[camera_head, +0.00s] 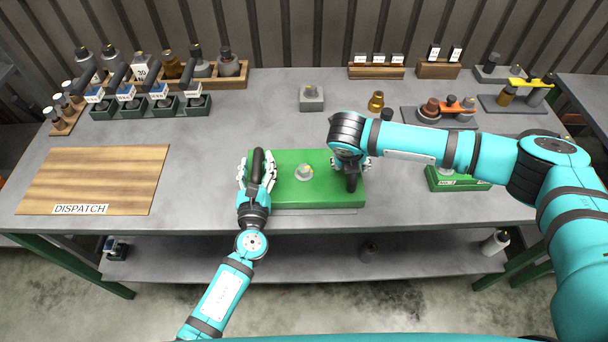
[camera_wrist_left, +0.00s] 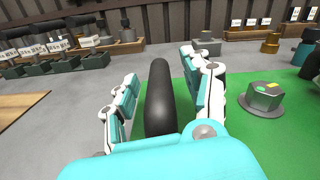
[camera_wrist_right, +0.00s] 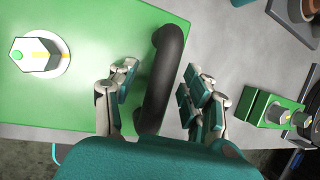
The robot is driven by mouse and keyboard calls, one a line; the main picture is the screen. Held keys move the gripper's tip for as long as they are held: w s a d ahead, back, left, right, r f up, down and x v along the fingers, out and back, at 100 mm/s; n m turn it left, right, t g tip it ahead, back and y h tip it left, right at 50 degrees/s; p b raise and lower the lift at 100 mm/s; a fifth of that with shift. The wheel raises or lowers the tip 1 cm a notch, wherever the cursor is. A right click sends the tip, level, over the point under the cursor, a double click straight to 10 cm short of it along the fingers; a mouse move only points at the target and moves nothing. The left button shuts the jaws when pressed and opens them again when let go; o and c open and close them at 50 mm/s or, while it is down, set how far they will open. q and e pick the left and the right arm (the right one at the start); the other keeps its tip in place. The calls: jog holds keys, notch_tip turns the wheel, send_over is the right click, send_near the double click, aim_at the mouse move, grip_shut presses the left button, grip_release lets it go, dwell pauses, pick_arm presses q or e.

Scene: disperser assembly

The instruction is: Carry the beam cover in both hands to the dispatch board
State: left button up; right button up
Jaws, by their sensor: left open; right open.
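The beam cover (camera_head: 322,195) is a green slab on the table, with a grey hex knob (camera_head: 304,172) near its middle and a black handle at each end. My left gripper (camera_head: 257,165) is at the left handle; in the left wrist view its open fingers stand on both sides of the black handle (camera_wrist_left: 160,100). My right gripper (camera_head: 351,168) is at the right end; in the right wrist view its open fingers straddle the other black handle (camera_wrist_right: 161,80). The dispatch board (camera_head: 95,178) is a wooden board at the left, labelled DISPATCH, with nothing on it.
Dark green blocks with black handles (camera_head: 160,104) and a wooden rack of bottles (camera_head: 232,82) stand behind the board. A grey block (camera_head: 311,98) and a brass part (camera_head: 376,101) stand behind the cover. A small green block (camera_head: 455,180) sits right. The table between board and cover is clear.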

pick_arm(q)
jog(key=shift+c, duration=0.2)
pick_arm(e)
jog(key=shift+c, duration=0.2)
pick_arm(q)
grip_shut()
pick_arm(e)
grip_shut()
pick_arm(q)
jog(key=shift+w+r, duration=0.2)
jog(key=shift+r, duration=0.15)
pick_arm(e)
jog(key=shift+w+r, duration=0.2)
